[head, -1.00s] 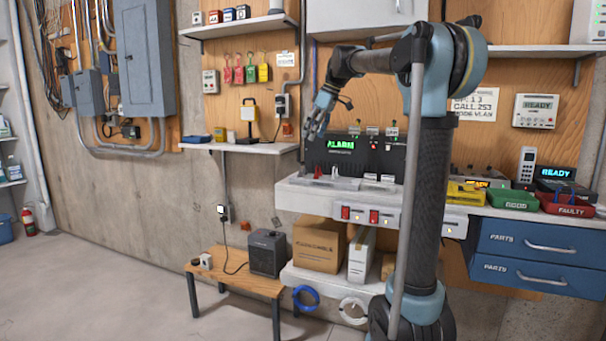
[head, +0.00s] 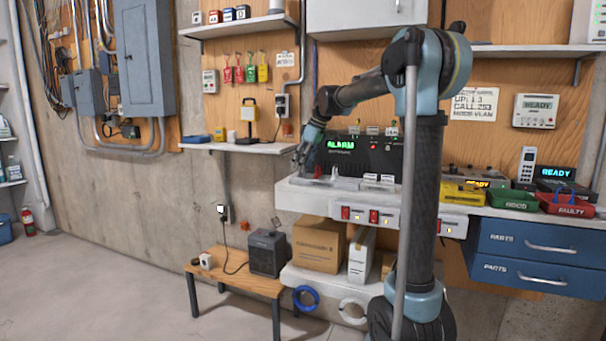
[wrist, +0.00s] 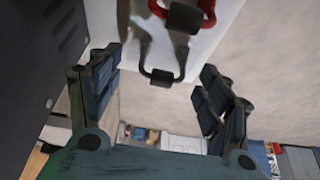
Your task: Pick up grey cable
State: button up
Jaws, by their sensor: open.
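My gripper (head: 301,157) is low over the left end of the white bench, in front of the alarm unit. In the wrist view my gripper (wrist: 163,78) is open, its two dark fingers apart with nothing held. A dark grey looped piece, which looks like the grey cable (wrist: 179,76), lies at the white bench edge, between the fingers in the picture. I cannot tell how far below the fingers it is. A similar red loop (wrist: 209,10) lies beyond it at the top. In the head view the grey cable is too small to make out.
Red switches line the bench front. A low wooden table with a heater (head: 268,252) stands below to the left. Cardboard boxes (head: 318,245) sit under the bench. Floor at left is clear.

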jog(key=shift+a+f, duration=0.25)
jog(key=shift+f, duration=0.3)
jog(key=c, duration=1)
notch_tip(320, 180, up, 10)
jog(key=shift+r, duration=0.1)
